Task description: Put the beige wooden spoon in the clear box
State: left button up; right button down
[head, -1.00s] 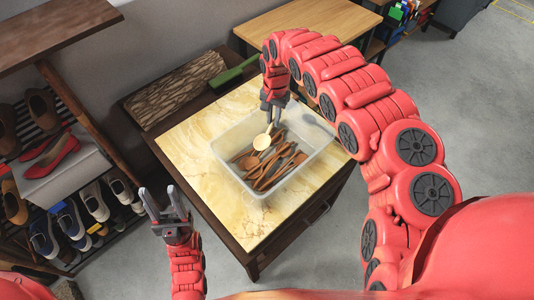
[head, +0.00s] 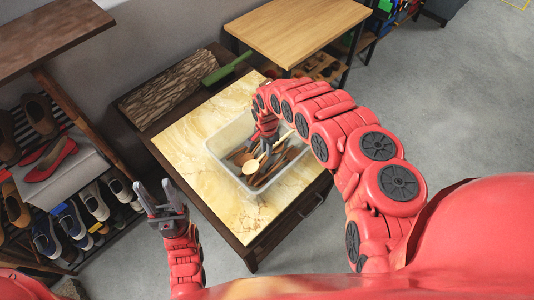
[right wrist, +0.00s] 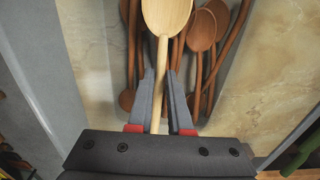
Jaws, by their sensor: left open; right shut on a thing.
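The beige wooden spoon (head: 251,167) is in my right gripper (head: 267,143), which is shut on its handle. The clear box (head: 222,166) stands on the marble-topped table, and the spoon is over or inside it, with its bowl end toward the near side. I cannot tell whether the spoon touches what lies below. In the right wrist view the beige spoon (right wrist: 167,14) runs between the fingers (right wrist: 160,85), above several brown wooden spoons (right wrist: 201,32). My left gripper (head: 154,184) is open and empty, left of the table.
Brown spoons (head: 284,156) fill much of the box. A green object (head: 226,68) and a bark-textured block (head: 177,88) lie at the table's back. A shoe rack (head: 60,180) stands left, a wooden table (head: 297,30) behind. The marble top (head: 190,150) is bare left of the box.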

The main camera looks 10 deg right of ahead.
aim_at(267, 160)
jog(key=shift+s+f, duration=0.15)
jog(key=shift+f, duration=0.35)
notch_tip(267, 160, down, 2)
jog(key=shift+f, duration=0.45)
jog(key=shift+d, duration=0.1)
jog(key=shift+f, duration=0.1)
jog(key=c, duration=0.8)
grip_release()
jog(key=shift+c, duration=0.2)
